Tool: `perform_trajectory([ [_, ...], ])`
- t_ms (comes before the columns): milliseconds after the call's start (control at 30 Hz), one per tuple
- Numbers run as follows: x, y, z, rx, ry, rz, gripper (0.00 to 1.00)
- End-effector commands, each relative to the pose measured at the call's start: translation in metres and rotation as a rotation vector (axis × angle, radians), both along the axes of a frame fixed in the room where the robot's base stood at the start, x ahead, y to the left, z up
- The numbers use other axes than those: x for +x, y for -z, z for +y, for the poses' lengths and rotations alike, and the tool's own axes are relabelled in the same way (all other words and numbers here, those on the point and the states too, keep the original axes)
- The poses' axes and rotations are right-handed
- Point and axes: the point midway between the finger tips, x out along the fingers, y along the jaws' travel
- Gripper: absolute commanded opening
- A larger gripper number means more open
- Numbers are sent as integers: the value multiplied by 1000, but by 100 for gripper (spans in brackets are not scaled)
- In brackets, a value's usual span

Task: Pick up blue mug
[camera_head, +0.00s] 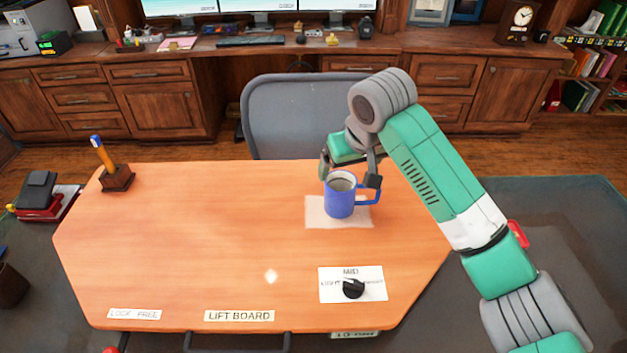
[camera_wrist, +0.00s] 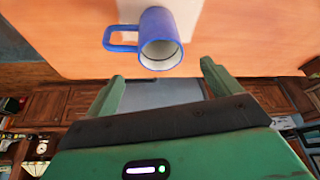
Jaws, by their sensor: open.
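The blue mug (camera_head: 339,197) stands upright on a pale square mat (camera_head: 318,212) on the wooden board, with its handle to the right in the head view. In the wrist view the mug (camera_wrist: 160,38) appears at the top, with its open rim toward the camera and its handle on the left. My gripper (camera_head: 348,172) is open at the mug's far side, close to its rim. In the wrist view the two green fingers of my gripper (camera_wrist: 160,85) are spread apart, with the mug just beyond them and nothing between them. Whether a finger touches the mug is hard to tell.
The wooden board (camera_head: 200,240) is mostly clear on its left. A pen holder (camera_head: 117,178) stands at its back left. A card with a black knob (camera_head: 353,288) lies near the front right. A grey chair (camera_head: 290,115) stands behind, before a desk with monitors.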

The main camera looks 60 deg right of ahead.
Motion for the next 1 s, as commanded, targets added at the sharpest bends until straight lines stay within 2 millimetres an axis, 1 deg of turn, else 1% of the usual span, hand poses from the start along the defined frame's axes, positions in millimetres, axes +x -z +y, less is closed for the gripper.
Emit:
perform_trajectory([
  [100, 1, 2, 0, 1, 0, 1, 89],
  [267, 7, 21, -5, 0, -1, 0, 89],
  [400, 10, 26, -7, -1, -2, -2, 89],
  [567, 21, 55, -18, -3, -1, 1, 89],
  [667, 26, 65, -21, -2, -2, -1, 89],
  [767, 28, 69, -22, -2, -2, -3, 89],
  [933, 28, 68, -22, -2, -3, -4, 89],
  [967, 28, 68, -22, -2, -3, -4, 87],
  [1000, 28, 68, -22, -2, -4, -4, 80],
])
